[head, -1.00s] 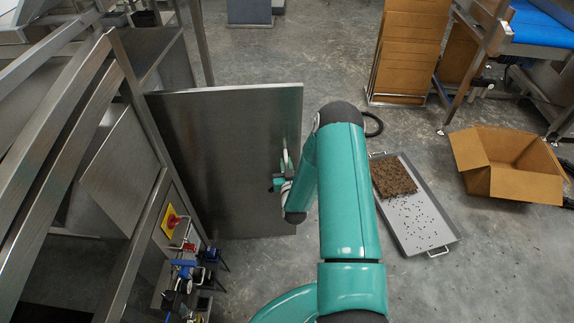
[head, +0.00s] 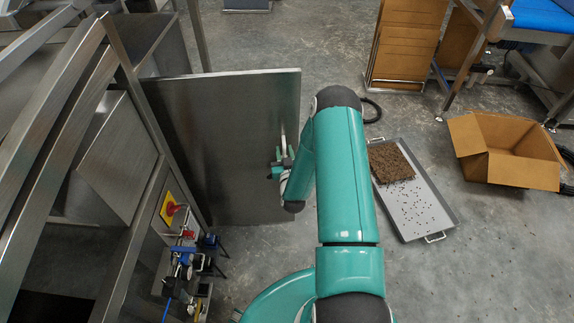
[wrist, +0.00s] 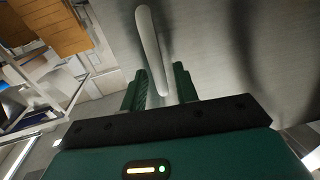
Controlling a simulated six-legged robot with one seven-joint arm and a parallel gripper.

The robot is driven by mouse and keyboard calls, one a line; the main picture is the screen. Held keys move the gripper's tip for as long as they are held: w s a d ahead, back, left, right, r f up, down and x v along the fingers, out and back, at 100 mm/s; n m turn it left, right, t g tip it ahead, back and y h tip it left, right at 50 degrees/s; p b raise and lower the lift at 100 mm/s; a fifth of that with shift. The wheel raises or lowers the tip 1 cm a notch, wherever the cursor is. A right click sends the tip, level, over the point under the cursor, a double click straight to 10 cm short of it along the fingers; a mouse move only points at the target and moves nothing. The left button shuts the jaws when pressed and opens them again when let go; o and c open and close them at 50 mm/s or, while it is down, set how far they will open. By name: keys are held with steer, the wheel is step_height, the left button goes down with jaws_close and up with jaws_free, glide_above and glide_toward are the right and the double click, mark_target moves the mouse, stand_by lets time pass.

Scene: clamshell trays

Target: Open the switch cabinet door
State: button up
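The switch cabinet door (head: 215,120) is a dark grey metal panel. It stands swung well out from the cabinet frame (head: 140,110) on the left, and the cabinet's inside shows beside it. A pale upright bar handle (head: 283,136) is on the door near its free right edge. My gripper (head: 284,158) is at the lower part of this handle. In the wrist view, the handle (wrist: 150,45) runs down between my two fingers (wrist: 160,82). The fingers stand apart with the bar between them, and I see no clear grip on it.
A red and yellow switch (head: 172,208) and small fittings (head: 185,265) are on the cabinet, left of my arm. A grey tray (head: 415,205) with a brown block lies on the floor at the right. An open cardboard box (head: 500,155) stands beyond it. Floor between door and tray is partly clear.

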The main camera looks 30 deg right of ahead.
steer(key=v, duration=1.3)
steer(key=shift+v, duration=0.95)
steer(key=shift+s+a, duration=0.25)
steer(key=shift+s, duration=0.05)
steer(key=shift+s, duration=0.1)
steer(key=shift+s, duration=0.1)
